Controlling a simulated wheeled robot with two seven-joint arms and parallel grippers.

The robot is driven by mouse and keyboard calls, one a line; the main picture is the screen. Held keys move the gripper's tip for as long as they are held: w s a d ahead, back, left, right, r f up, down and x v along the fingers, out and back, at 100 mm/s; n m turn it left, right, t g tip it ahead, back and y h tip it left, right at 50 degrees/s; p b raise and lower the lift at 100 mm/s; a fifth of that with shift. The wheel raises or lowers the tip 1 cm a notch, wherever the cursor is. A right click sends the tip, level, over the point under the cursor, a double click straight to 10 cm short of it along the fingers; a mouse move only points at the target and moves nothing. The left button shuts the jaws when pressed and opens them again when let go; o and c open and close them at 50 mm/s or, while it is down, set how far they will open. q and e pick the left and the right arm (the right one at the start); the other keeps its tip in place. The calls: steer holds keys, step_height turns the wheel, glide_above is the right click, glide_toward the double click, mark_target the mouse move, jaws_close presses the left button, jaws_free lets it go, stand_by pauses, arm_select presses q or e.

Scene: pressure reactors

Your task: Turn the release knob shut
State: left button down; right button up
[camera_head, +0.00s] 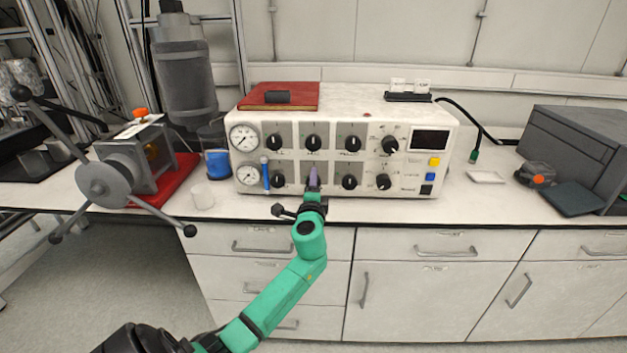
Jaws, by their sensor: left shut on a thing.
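A white control panel box (405,115) stands on the bench with two rows of black knobs on its front. The labels are too small to read, so I cannot tell by text which is the release knob. My green left arm reaches up from the bottom, and my left gripper (313,186) is at the middle knob position of the lower row. It is shut on the knob there, which the gripper mostly hides. A purple part shows at the gripper's tip. The knob's angle cannot be seen. My right gripper is out of view.
Close by are a black lower-left knob (278,180), a lower-right knob (349,182) and a blue stick-like part (265,173). Two gauges (243,138) sit at the panel's left. A reactor with long handles (120,180) stands left; a grey box (580,145) stands right.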

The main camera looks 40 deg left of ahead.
arm_select(q)
steer(key=m+p, duration=0.2)
steer(key=m, duration=0.2)
steer(key=shift+f+m, duration=0.1)
steer(key=shift+m, duration=0.3)
stand_by(0.4)
steer(key=shift+c, duration=1.3)
jaws_free()
steer(key=b+v, duration=0.1)
steer(key=v, duration=1.3)
steer(key=shift+s+d, duration=0.2)
steer(key=shift+s, duration=0.05)
